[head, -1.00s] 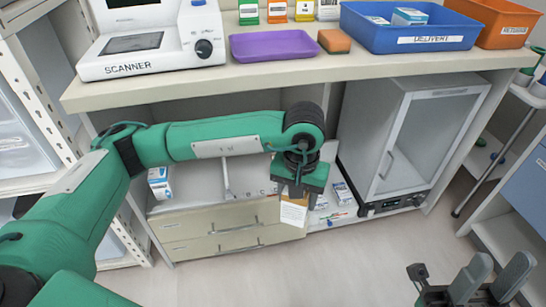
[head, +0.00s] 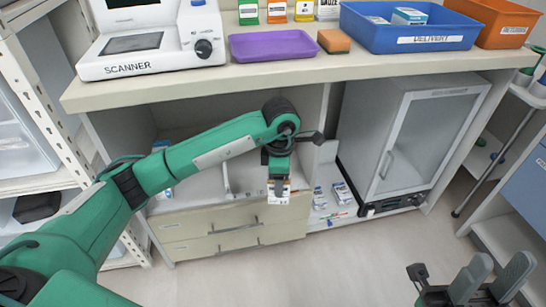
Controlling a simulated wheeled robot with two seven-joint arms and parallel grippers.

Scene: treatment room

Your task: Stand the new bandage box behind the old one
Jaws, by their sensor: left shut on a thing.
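My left gripper (head: 278,178) is shut on a small white box with dark print (head: 278,196). It holds the box in front of the low cabinet, near the right end of the drawer unit. I cannot read which box this is. Small blue and white boxes (head: 342,192) (head: 320,200) are on the low shelf to its right; I cannot tell whether one is the old bandage box. A white and blue box (head: 160,192) on the drawer unit at the left is mostly hidden by my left arm. My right gripper (head: 492,278) is open and empty at the lower right.
The counter above (head: 290,73) overhangs the shelf. It carries a scanner (head: 150,45), a purple tray (head: 275,47), a sponge (head: 334,41) and a blue delivery bin (head: 410,39). A glass-door cabinet (head: 410,140) bounds the low shelf on the right. Drawers (head: 230,228) lie below.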

